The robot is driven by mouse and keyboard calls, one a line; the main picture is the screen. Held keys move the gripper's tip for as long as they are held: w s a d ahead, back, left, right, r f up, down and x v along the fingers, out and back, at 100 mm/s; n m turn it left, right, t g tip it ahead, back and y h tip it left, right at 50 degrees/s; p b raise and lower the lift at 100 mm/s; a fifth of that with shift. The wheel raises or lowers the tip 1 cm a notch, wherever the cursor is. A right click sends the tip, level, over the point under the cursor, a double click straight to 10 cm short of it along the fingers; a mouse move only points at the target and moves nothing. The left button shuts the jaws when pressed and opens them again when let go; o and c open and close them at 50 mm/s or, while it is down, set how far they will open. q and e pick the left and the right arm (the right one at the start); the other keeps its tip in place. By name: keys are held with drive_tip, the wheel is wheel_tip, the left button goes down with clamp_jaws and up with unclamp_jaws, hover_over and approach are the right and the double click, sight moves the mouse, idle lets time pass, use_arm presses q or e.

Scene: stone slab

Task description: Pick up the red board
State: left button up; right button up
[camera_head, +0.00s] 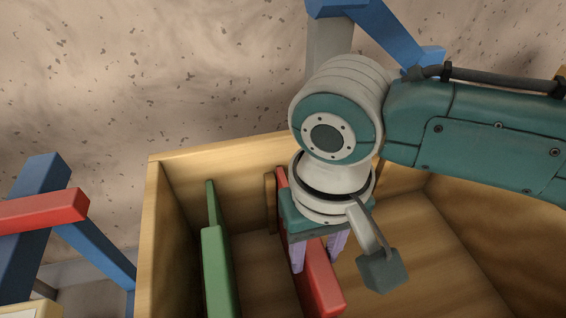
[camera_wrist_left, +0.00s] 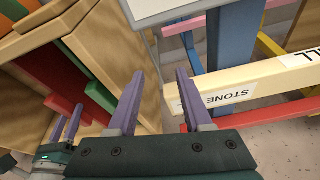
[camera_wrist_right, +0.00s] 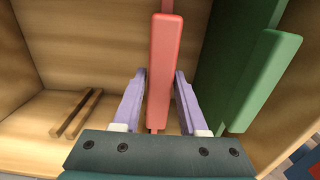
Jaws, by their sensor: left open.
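The red board (camera_head: 320,284) stands on edge in a wooden box, and its middle is partly hidden by my right arm. My right gripper (camera_head: 318,252) points down into the box, with one finger on each side of the board. In the right wrist view the red board (camera_wrist_right: 161,75) stands between the spread fingers of my right gripper (camera_wrist_right: 160,85); whether either finger touches it is unclear. In the left wrist view my left gripper (camera_wrist_left: 158,85) is open and empty, outside the box. It is out of the head view.
A green board (camera_head: 216,270) stands left of the red one in the wooden box (camera_head: 150,225). Blue and red frames (camera_head: 40,210) stand at the left. A cream bar labelled STONE (camera_wrist_left: 250,85) lies close to my left gripper.

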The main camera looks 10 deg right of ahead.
clamp_jaws()
idle(0.9)
